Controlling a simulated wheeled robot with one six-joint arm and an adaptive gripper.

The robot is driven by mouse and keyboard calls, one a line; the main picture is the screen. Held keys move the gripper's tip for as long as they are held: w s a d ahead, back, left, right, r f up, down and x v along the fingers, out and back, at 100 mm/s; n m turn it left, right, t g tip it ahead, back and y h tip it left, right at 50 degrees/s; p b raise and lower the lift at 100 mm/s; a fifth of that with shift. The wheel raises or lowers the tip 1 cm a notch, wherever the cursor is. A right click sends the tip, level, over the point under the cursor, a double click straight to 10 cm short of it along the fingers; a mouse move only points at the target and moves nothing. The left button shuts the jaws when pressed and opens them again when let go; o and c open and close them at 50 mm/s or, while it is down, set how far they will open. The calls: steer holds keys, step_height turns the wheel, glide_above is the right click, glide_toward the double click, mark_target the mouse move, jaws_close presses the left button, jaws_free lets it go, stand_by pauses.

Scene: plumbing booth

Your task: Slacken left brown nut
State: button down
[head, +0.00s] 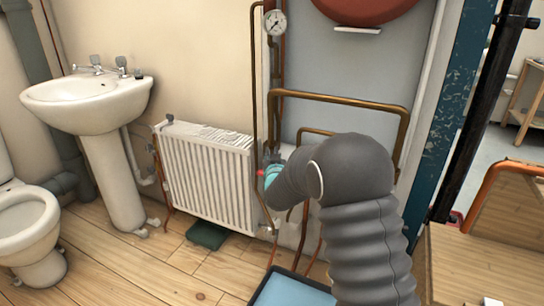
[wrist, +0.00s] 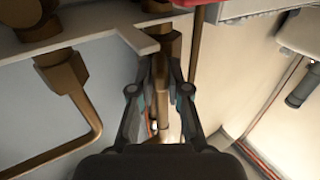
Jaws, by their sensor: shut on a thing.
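In the wrist view, my gripper (wrist: 160,85) has its two fingers on either side of a brown nut (wrist: 160,68) and is shut on it. A thin brown pipe runs from this nut between the fingers. A second brown nut (wrist: 66,78) with a bent brown pipe is apart from the fingers, on the left of the wrist view. In the head view, my gripper (head: 272,174) shows only as a bit of teal beside the pipes at the radiator's right end. My arm hides the nuts there.
A red handle (head: 262,173) is close by my gripper. The white radiator (head: 207,175) stands to the left, with brown pipes (head: 340,97) and a gauge (head: 275,22) above. A blue tray (head: 290,290) lies on the floor below. A pale plate edge (wrist: 135,35) is close above the fingers.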

steer(key=shift+d+n+y+b, duration=0.25)
steer(key=shift+n+y+b, duration=0.35)
steer(key=shift+y+b, duration=0.45)
steer(key=c, duration=1.1)
jaws_free()
steer(key=shift+c, duration=0.2)
steer(key=v, duration=1.2)
steer(key=shift+r, duration=0.35)
